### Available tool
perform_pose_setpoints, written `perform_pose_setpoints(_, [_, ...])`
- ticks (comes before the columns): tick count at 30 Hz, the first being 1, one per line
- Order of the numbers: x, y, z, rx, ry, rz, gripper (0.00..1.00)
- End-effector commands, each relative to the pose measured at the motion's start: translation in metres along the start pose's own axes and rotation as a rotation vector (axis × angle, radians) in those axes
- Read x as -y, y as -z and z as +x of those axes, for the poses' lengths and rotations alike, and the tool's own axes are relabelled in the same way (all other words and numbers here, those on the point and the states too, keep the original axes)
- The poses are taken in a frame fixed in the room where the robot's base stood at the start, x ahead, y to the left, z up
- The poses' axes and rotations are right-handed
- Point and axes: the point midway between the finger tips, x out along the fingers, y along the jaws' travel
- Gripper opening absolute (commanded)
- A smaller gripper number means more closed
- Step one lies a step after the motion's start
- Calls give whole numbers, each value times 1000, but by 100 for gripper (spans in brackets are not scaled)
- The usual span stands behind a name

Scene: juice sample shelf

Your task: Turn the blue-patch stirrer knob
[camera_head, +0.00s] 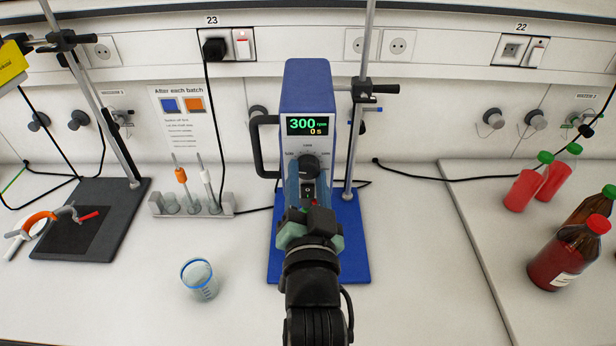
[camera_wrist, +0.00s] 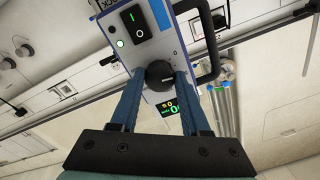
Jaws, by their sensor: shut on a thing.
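The stirrer (camera_head: 307,82) is a blue upright unit with a white front panel.
The stirrer stands on a blue base plate (camera_head: 350,262) beside a metal rod (camera_head: 358,110). A blue-rimmed beaker (camera_head: 199,281) stands front left, a rack (camera_head: 190,207) behind it. A dark plate stand (camera_head: 85,215) is far left. Red bottles (camera_head: 565,258) stand right. A black handle (camera_head: 257,145) juts left of the stirrer.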

Motion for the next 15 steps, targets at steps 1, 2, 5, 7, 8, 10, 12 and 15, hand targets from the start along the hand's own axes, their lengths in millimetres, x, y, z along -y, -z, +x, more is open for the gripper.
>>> perform_pose_setpoints(1, [0,0,0,-2,0,42,0])
perform_pose_setpoints(2, [0,0,0,-3,0,68,0])
perform_pose_setpoints(5, [0,0,0,-6,-1,147,0])
perform_pose_setpoints(7, [0,0,0,-7,-2,196,0])
perform_pose_setpoints(8, [0,0,0,-8,-2,215,0])
perform_pose_setpoints(10, [0,0,0,-10,-2,257,0])
perform_pose_setpoints(12, [1,0,0,-11,-2,292,0])
perform_pose_setpoints(15, [1,0,0,-13,-2,333,0])
